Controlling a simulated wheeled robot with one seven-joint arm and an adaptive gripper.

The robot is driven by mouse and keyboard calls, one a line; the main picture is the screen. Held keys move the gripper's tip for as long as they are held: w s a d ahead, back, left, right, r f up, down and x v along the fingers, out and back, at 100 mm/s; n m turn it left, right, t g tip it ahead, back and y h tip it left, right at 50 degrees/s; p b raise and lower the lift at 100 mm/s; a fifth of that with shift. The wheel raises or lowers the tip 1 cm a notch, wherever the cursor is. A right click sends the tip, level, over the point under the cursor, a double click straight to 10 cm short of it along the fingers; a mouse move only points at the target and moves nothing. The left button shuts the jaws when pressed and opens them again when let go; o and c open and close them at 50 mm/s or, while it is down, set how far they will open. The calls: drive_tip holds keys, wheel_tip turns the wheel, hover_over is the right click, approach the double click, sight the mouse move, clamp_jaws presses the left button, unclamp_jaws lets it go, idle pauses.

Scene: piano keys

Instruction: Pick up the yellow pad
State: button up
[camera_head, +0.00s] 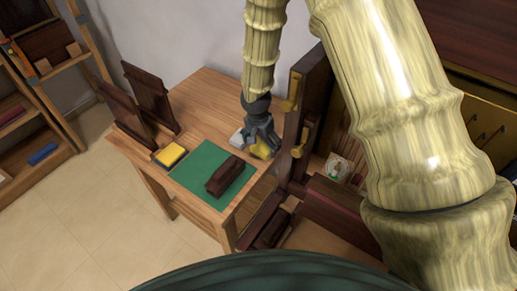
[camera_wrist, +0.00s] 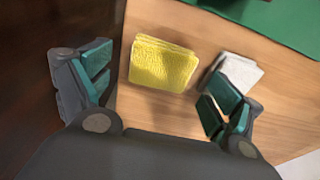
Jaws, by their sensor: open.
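The yellow pad (camera_wrist: 162,66), a textured stack of thin layers, lies on the wooden table in the wrist view. It also shows at the table's right side in the head view (camera_head: 261,151), partly hidden by my gripper (camera_head: 263,138). In the wrist view my gripper (camera_wrist: 158,88) is open, with a finger on either side of the picture. The pad appears between and just beyond the fingertips, nearer the middle than either finger. Nothing is held. I cannot tell the exact height of the fingers above the table.
A white-grey pad (camera_wrist: 240,71) lies right of the yellow pad, partly behind my right finger. A green mat (camera_head: 192,168) carries a dark brown block (camera_head: 225,175). A yellow block (camera_head: 170,153) sits on a dark tray. Dark upright furniture (camera_head: 309,105) stands close right of my gripper.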

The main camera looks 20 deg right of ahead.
sight(262, 147)
drive_tip(key=shift+w+d+f, duration=0.1)
drive_tip(key=shift+d+f, duration=0.05)
drive_tip(key=shift+f, duration=1)
drive_tip(key=shift+c, duration=0.2)
drive_tip(key=c, duration=1)
drive_tip(key=shift+o, duration=0.2)
wheel_tip(262, 147, up, 10)
drive_tip(key=b, duration=0.1)
drive_tip(key=shift+b, duration=0.3)
